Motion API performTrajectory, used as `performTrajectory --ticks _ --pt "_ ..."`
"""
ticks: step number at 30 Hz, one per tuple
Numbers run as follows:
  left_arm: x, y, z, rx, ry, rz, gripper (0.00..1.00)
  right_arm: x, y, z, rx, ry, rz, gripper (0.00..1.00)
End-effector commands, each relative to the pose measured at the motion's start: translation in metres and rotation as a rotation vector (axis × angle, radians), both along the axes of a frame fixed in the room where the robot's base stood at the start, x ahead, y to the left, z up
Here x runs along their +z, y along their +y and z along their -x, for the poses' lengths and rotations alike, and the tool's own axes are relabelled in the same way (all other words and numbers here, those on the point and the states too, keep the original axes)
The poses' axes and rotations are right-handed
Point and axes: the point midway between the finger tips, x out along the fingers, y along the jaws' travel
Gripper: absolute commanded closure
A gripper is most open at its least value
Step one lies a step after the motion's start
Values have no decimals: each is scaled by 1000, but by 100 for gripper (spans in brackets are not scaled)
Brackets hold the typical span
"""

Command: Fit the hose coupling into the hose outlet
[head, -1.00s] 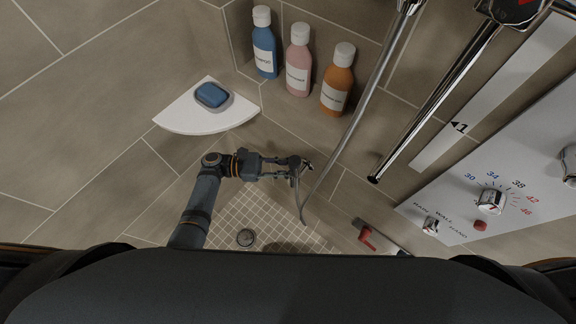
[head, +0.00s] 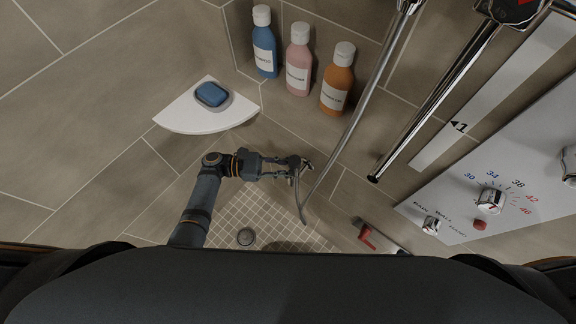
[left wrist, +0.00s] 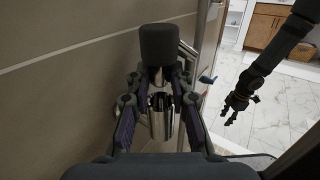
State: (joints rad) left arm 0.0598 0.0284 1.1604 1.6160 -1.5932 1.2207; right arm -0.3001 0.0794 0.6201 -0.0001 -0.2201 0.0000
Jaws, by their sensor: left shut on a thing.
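My left gripper (head: 288,169) is shut on the hose coupling, close to the tiled wall. In the left wrist view, a chrome cylinder (left wrist: 160,122), which looks like the coupling, sits between the left fingers. A dark round cylinder (left wrist: 158,45) shows just beyond it, with chrome behind. A small chrome fitting (head: 306,164), apparently the hose outlet, is at the left fingertips in the head view; whether it touches the coupling cannot be told. The grey hose (head: 300,200) hangs down from the gripper. My right gripper (left wrist: 238,106) appears open and empty, off to the right in the left wrist view.
Blue, pink and orange bottles (head: 336,92) stand along the wall. A white corner shelf (head: 180,118) holds a blue soap (head: 211,94). A chrome rail (head: 430,110) and a control panel (head: 520,160) are at right. A red-handled tool (head: 367,236) lies low at right.

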Motion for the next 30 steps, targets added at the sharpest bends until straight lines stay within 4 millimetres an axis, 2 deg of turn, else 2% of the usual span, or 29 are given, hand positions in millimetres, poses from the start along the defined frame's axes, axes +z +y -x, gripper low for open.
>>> performTrajectory --ticks 30 --pt "-27 0 0 0 0 1 100 -22 0 0 0 0 0 60"
